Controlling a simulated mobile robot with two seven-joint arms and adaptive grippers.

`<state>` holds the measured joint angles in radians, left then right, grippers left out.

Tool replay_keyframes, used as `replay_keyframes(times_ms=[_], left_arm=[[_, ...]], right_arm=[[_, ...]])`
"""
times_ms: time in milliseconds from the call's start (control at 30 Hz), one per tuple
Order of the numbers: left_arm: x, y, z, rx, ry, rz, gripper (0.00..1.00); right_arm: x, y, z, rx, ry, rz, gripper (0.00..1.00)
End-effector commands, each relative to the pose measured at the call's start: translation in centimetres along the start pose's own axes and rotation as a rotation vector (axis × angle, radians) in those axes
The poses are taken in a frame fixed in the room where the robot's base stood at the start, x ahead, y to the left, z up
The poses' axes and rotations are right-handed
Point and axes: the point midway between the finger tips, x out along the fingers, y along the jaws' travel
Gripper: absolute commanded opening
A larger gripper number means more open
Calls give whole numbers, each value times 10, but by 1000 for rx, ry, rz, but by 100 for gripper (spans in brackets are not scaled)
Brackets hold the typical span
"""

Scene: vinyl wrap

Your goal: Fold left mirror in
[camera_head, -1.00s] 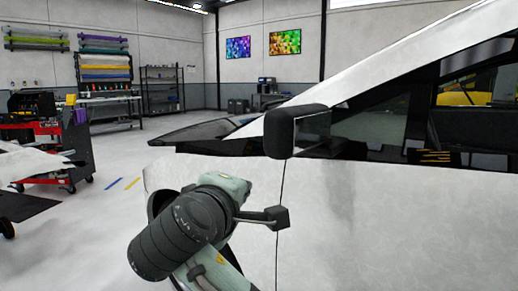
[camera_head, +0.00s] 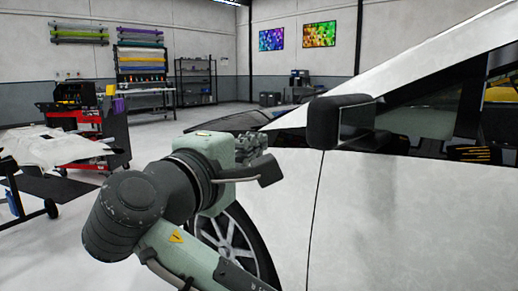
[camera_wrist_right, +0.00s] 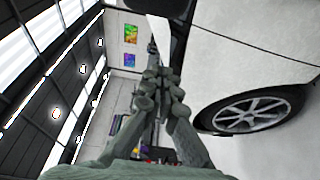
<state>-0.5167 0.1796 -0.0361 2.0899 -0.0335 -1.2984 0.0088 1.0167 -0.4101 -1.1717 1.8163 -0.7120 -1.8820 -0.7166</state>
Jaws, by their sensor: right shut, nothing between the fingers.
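The white car's left mirror (camera_head: 325,122) is a black housing at the front corner of the side window. It stands out from the door, with its glass facing right in the head view. My right gripper (camera_head: 262,140) is left of the mirror, a little below its height, with a visible gap in the picture. In the right wrist view the right gripper's fingers (camera_wrist_right: 153,76) are together with nothing between them. A dark shape at the top edge there may be the mirror; I cannot tell. My left gripper is not in view.
The car's white door (camera_head: 400,215) fills the right side, and the front wheel (camera_head: 225,245) is behind my right arm. A red tool cart (camera_head: 95,130) and a table with white sheets (camera_head: 50,148) stand at left. Floor between is open.

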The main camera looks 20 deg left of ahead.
Motion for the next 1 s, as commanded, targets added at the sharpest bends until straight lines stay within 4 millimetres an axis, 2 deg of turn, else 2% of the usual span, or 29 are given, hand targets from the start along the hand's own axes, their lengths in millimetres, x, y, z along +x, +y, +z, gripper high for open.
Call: replay_keyframes(times_ms=[100,333,500,600,1000], left_arm=[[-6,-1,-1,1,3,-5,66],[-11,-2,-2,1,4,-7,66],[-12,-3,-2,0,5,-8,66],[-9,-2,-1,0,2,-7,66],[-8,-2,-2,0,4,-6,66]], right_arm=[[27,-3,1,0,-3,-4,0],[75,-1,1,0,-2,-2,0],[63,1,27,1,-1,1,0],[60,1,34,0,-1,1,0],[58,0,38,-1,-1,0,0]])
